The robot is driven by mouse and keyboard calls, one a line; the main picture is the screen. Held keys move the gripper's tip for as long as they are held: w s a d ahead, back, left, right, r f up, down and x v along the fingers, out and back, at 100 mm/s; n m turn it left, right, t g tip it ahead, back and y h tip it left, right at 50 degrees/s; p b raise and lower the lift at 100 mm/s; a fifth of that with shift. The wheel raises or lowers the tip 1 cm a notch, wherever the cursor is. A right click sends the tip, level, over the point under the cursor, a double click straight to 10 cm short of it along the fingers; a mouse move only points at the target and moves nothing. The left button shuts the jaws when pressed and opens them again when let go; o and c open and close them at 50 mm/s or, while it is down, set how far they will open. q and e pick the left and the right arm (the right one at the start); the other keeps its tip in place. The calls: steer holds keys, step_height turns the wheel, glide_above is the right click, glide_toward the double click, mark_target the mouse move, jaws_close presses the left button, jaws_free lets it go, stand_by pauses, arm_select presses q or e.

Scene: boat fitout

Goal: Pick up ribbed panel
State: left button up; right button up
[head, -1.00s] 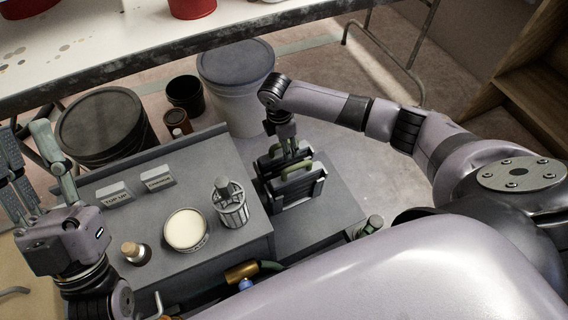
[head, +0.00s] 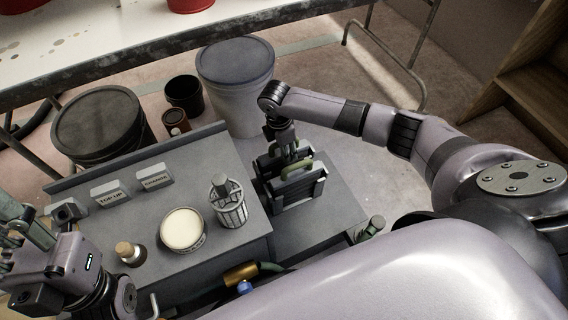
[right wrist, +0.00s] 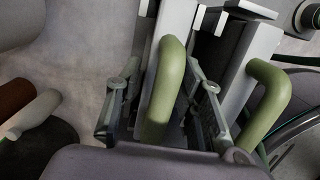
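Two dark upright panels with green handles stand side by side in a holder at the right of the grey bench. The nearer panel (head: 298,190) shows clearly in the head view; I cannot make out ribs on either one. My right gripper (head: 288,150) points down over the handles. In the right wrist view its two fingers (right wrist: 163,108) are apart, with one green handle (right wrist: 166,88) between them and a gap on each side. A second green handle (right wrist: 268,98) is outside the fingers, to the right. My left gripper (head: 28,228) is at the left edge, partly cut off.
On the grey bench (head: 160,215) stand a caged cylinder (head: 229,203), a cream-topped round tub (head: 183,229), a small bottle (head: 128,252) and label blocks (head: 111,194). A lidded bucket (head: 237,85) stands behind the panels. Floor right of the bench is clear.

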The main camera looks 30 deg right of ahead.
jaws_close()
steer(key=shift+r, duration=0.15)
stand_by(0.7)
